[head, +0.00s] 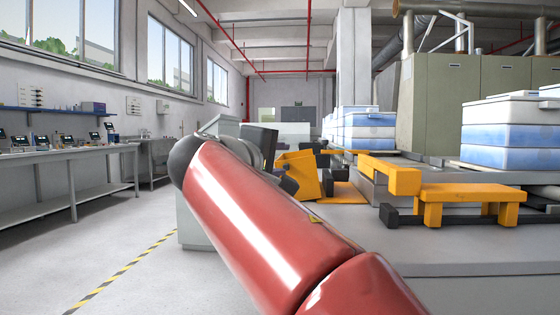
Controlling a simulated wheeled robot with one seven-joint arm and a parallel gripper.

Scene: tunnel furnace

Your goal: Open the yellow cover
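A yellow-orange cover-like piece (298,173) stands tilted at the near left end of the machine, just beyond my red arm. Its lower part is hidden behind the arm, and I cannot tell how far open it is. Grey and black parts at the end of my arm, which seem to belong to my gripper (283,181), show close to the left side of the yellow piece. The fingertips are not clear, so I cannot tell whether they touch it or are open or shut.
A grey machine bed (470,256) carries a yellow bracket (470,194) on the right. White and blue bins (510,135) stand behind it, near a green-grey furnace housing (450,100). A workbench (70,153) runs along the left wall. The floor left of the striped line is clear.

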